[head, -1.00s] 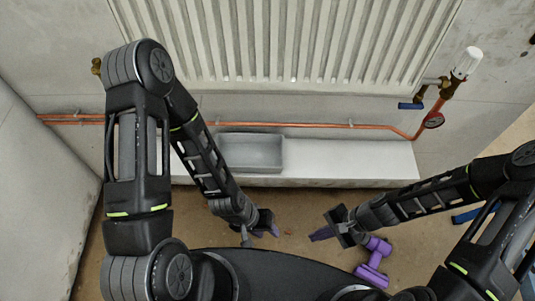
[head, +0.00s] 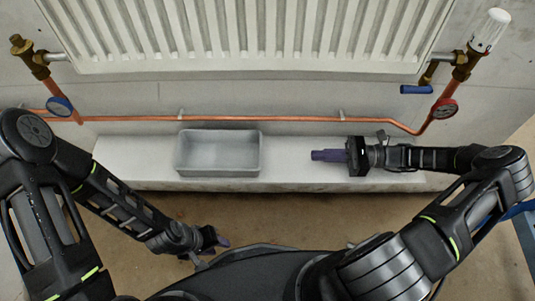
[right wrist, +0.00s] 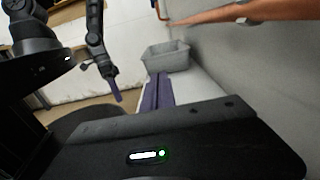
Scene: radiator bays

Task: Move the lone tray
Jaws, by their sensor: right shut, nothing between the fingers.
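The lone grey tray (head: 218,171) is a rectangular open box, empty, standing upright on the left part of the pale ledge below the radiator. It also shows in the right wrist view (right wrist: 167,62), beyond my fingertips. My right gripper (head: 314,155) is over the ledge to the right of the tray. Its purple fingers point left toward the tray; they are shut and empty, with a clear gap to the tray. My left gripper (head: 222,242) is low in front of the ledge, apart from the tray; its jaw opening is too small to tell.
The white ledge (head: 300,172) is bare between the tray and my right gripper. A copper pipe (head: 290,119) runs along the wall just above it, under the radiator (head: 260,38). A blue object is at the right edge.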

